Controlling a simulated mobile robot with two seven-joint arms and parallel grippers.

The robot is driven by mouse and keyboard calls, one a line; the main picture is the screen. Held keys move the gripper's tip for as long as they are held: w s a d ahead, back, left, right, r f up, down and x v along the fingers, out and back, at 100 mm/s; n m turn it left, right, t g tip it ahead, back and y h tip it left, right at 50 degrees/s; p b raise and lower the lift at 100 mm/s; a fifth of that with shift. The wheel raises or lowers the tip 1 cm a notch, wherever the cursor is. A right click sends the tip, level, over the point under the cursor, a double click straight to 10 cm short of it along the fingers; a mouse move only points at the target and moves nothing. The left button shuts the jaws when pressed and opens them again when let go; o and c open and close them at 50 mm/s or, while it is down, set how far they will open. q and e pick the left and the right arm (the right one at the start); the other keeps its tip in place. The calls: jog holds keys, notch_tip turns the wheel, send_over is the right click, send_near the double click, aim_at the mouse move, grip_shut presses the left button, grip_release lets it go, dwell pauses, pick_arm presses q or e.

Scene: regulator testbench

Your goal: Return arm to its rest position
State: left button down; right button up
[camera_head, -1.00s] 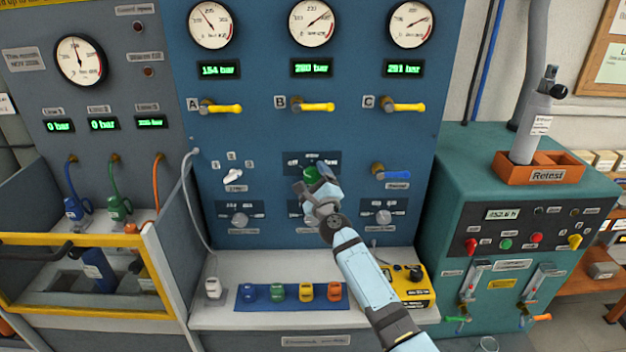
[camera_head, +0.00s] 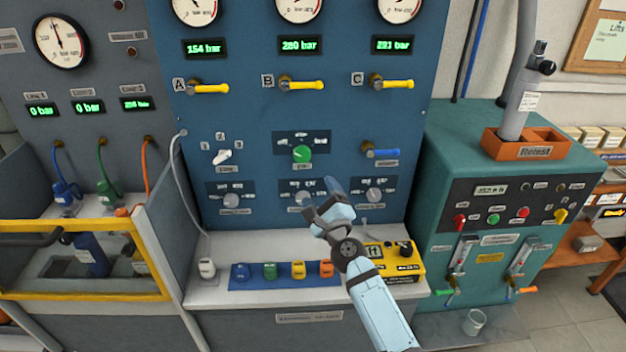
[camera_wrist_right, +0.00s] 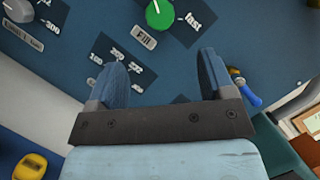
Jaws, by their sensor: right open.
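My right gripper (camera_head: 318,190) is open and empty in front of the blue panel (camera_head: 250,130), below the green knob (camera_head: 301,154). In the head view it partly covers the middle grey knob (camera_head: 302,199). The right wrist view shows its two blue-padded fingers (camera_wrist_right: 163,80) spread apart with nothing between them. The green knob, labelled Fill, shows there (camera_wrist_right: 159,14) above the fingers. My right forearm reaches up from the bottom of the head view. My left gripper is not in view.
A white ledge (camera_head: 215,291) below the panel holds a blue mat with several coloured connectors and a yellow device (camera_head: 405,262). A teal cabinet (camera_head: 440,190) stands right, with a cup (camera_head: 474,322) beside its foot. A yellow-framed guard (camera_head: 60,225) is at left.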

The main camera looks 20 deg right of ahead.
jog(key=shift+s+f, duration=0.1)
jog(key=shift+s, duration=0.55)
jog(key=s+a+f+n+g+y+p, duration=0.1)
jog(key=s+f+n+g+p, duration=0.1)
jog(key=s+f+n, duration=0.4)
jog(key=s+a+f+n+g+y+p, duration=0.1)
jog(key=s+f+n+g, duration=0.3)
jog(key=s+n, duration=0.9)
jog(key=s+a+f+n+g+p, duration=0.1)
jog(key=s+f+n+g+p, duration=0.2)
jog(key=s+f+n, duration=0.4)
jog(key=s+n, duration=0.2)
jog(key=s, duration=0.5)
jog(key=shift+s+a+f+g+y+p, duration=0.15)
jog(key=shift+a+f+g+y+p, duration=0.15)
jog(key=shift+a+g+y+p, duration=0.1)
